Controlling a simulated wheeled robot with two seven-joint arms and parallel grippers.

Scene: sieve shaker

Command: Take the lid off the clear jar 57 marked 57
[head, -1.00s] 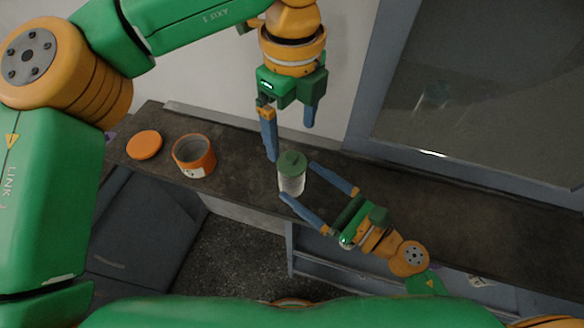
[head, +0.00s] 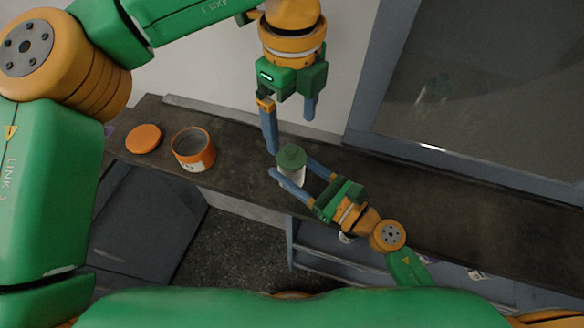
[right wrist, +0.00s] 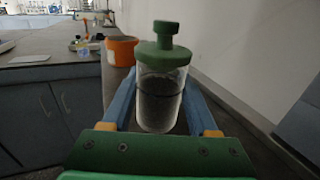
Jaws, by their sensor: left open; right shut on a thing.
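The clear jar (head: 294,175) stands upright on the dark bench with its green knobbed lid (head: 291,156) on. In the right wrist view the jar (right wrist: 159,100) shows dark contents below the lid (right wrist: 163,48); I cannot read a number on it. My right gripper (head: 291,170) is shut on the jar's body, one blue finger on each side, below the lid. My left gripper (head: 291,136) is open and empty above and behind the jar, its fingers pointing down. One left fingertip shows close beside the lid; I cannot tell whether they touch.
An open orange jar (head: 204,160) stands to the left on the bench, with an orange lid (head: 143,139) lying beside it. A glass-fronted cabinet (head: 480,90) rises behind on the right. The bench (head: 430,195) to the right is clear.

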